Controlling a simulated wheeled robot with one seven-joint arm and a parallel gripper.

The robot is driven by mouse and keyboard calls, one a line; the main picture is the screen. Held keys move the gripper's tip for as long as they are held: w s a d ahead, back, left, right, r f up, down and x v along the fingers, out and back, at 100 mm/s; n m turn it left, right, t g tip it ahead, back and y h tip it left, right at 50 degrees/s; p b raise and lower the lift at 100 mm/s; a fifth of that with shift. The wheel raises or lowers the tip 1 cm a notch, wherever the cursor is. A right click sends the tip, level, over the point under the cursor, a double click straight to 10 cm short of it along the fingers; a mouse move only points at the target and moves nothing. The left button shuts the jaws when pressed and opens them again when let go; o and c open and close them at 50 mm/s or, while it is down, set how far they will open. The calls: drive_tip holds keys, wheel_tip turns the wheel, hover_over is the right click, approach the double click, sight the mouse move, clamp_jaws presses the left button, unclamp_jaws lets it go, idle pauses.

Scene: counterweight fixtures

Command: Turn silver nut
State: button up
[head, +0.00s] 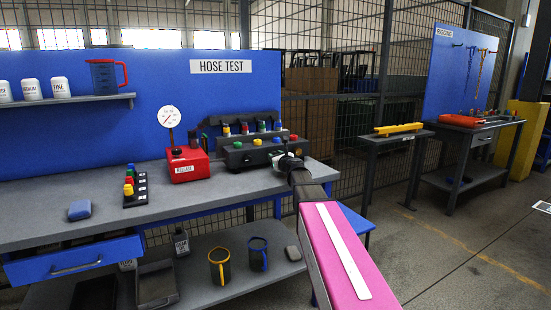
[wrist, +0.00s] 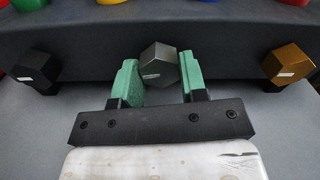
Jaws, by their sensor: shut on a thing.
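The silver nut (wrist: 160,66) is a grey hexagon on the front face of a dark fixture (wrist: 225,45), in the middle of the wrist view. My gripper (wrist: 157,74) has its two green fingers on either side of the nut and is shut on it. A black nut (wrist: 36,70) sits to the left on the same face, and a brass-coloured nut (wrist: 290,62) to the right. In the head view my gripper (head: 289,161) is at the right end of the fixture (head: 240,158), where my arm hides the nut.
The fixture stands on a grey bench (head: 130,216) below the HOSE TEST panel (head: 221,66). Left of it are a red gauge box (head: 186,166), a strip of coloured caps (head: 133,188) and a blue block (head: 79,210). Coloured knobs sit along its top.

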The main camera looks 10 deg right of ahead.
drive_tip(key=shift+m, duration=0.8)
drive_tip(key=o, duration=0.9)
drive_tip(key=v, duration=1)
drive_tip(key=shift+s+d, duration=0.1)
drive_tip(key=shift+s, duration=0.3)
